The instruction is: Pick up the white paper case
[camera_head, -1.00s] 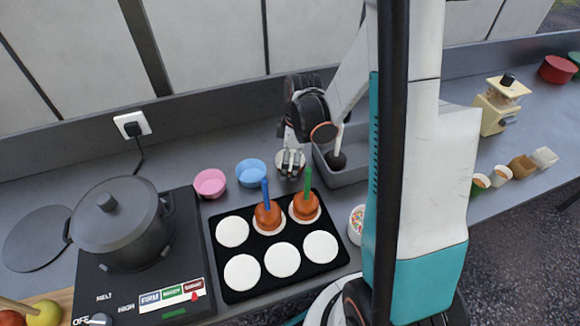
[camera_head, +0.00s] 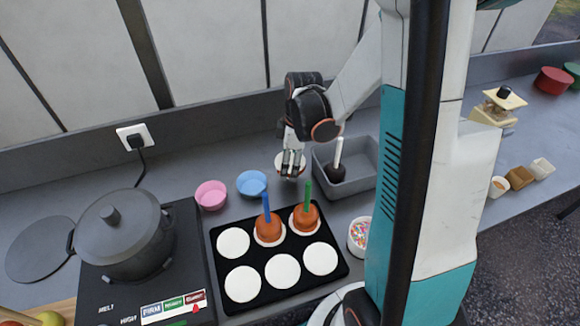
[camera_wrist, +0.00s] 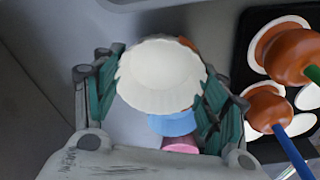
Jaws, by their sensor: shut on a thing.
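The white paper case (camera_wrist: 160,76) is between the two fingers of my gripper (camera_wrist: 160,92) in the wrist view, its fluted rim facing the camera. In the head view my gripper (camera_head: 291,165) is shut on the white paper case (camera_head: 283,160), whose pale edge shows behind the fingers. The case is right of the blue paper case (camera_head: 252,184) and behind the black tray. How far it is above the counter is hard to tell. The pink paper case (camera_head: 211,195) stands left of the blue one.
The black tray (camera_head: 262,311) holds white discs and two caramel apples with blue and green sticks. A grey bin (camera_head: 364,187) with a dark apple stands close right of my gripper. A sprinkle bowl (camera_head: 359,236) is nearer. A pot (camera_head: 122,238) sits on the hob at left.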

